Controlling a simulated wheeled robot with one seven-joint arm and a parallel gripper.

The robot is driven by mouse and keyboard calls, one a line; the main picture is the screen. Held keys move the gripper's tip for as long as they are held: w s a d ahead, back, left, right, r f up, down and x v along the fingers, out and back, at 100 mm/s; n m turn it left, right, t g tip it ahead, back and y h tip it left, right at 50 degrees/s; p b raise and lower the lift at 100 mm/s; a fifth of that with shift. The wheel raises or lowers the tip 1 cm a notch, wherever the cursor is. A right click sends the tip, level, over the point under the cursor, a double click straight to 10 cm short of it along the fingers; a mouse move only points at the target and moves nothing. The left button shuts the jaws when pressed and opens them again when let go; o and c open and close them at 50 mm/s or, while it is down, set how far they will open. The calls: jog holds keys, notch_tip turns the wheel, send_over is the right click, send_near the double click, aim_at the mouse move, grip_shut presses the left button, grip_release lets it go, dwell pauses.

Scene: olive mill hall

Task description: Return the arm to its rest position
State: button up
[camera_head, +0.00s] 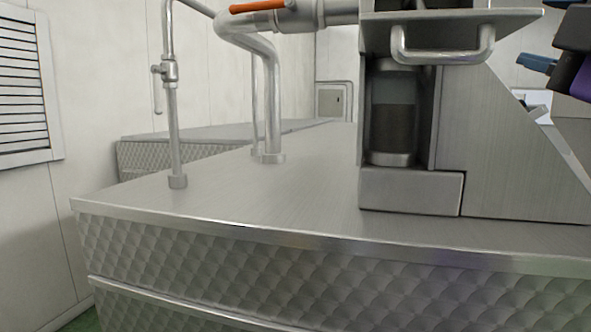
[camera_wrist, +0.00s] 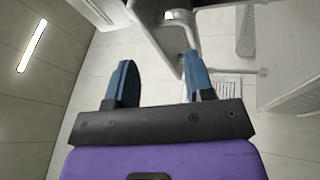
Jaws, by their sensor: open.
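My gripper (camera_wrist: 160,88) shows in the wrist view with its two blue fingers spread apart and nothing between them. In the head view, part of my gripper (camera_head: 537,64) shows at the upper right edge, with a blue finger and a dark and purple body. It is raised above the steel counter, to the right of the grey machine housing. The rest of my arm is out of the picture.
A steel counter (camera_head: 270,205) with a quilted front fills the head view. On it stand a grey machine (camera_head: 505,150) with a handle (camera_head: 443,55), a thin tap pipe (camera_head: 173,120) and a thicker pipe with an orange lever (camera_head: 257,6). A louvred vent (camera_head: 22,90) is on the left wall.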

jog(key=w+d+f+m+g+h, duration=0.1)
jog(key=w+d+f+m+g, duration=0.1)
jog(key=d+f+m+g, duration=0.3)
jog(key=w+f+m+g+h, duration=0.15)
jog(key=f+m, duration=0.25)
jog(key=f, duration=0.4)
jog(key=s+f+m+g+y, duration=0.3)
jog(key=f+m+g, duration=0.4)
jog(key=f+g, duration=0.3)
notch_tip(320, 180, down, 4)
jog(key=shift+s+a+r, duration=0.15)
jog(key=shift+s+a, duration=0.05)
jog(key=shift+a, duration=0.05)
jog(key=shift+c, duration=0.5)
jog(key=shift+d, duration=0.15)
